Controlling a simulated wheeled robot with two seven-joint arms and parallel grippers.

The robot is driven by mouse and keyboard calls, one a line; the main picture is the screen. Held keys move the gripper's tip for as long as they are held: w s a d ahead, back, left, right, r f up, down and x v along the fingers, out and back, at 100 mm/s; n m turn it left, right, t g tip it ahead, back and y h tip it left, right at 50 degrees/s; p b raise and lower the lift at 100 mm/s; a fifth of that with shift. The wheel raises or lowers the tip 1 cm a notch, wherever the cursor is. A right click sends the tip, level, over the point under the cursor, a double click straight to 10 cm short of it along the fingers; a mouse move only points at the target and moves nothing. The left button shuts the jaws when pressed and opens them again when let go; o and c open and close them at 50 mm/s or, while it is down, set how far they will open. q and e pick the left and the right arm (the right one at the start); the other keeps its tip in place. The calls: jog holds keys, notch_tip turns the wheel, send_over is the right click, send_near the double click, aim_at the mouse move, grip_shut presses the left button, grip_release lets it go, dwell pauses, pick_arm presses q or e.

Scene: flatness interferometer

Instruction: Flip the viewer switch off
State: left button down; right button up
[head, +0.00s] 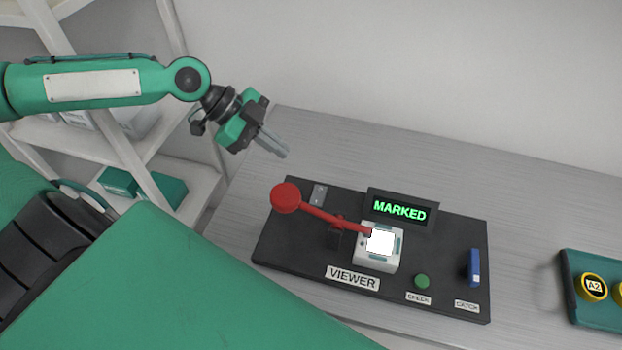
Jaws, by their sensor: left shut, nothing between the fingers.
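The viewer unit is a black panel (290,255) on the table, with a white VIEWER label (353,277) at its front. A small grey switch-like plate (318,194) sits at the panel's back left; its position is too small to tell. A red lever with a round red knob (286,197) slants across to a white block (378,262) with a bright lit square top. A display (400,210) reads MARKED in green. My left gripper (277,147) is shut and empty, above and behind the panel's back left, apart from it. My right gripper is out of view.
A green button (422,281) labelled CHECK and a blue tab (474,267) labelled CATCH are at the panel's right. A green tray (590,318) with yellow-ringed pieces is at the far right. White shelves (150,150) stand at left. The table behind the panel is clear.

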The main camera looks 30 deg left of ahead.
pick_arm(q)
jog(key=p, duration=0.1)
send_over(324, 191)
jog(key=s+a, duration=0.2)
jog(key=a, duration=0.1)
jog(key=f, duration=0.5)
jog(key=shift+w+f, duration=0.2)
jog(key=shift+f, duration=0.2)
jog(key=f, duration=0.2)
jog(key=f+p, duration=0.1)
jog(key=shift+w+d+f, duration=0.15)
jog(key=shift+w, duration=0.1)
jog(key=shift+f, duration=0.65)
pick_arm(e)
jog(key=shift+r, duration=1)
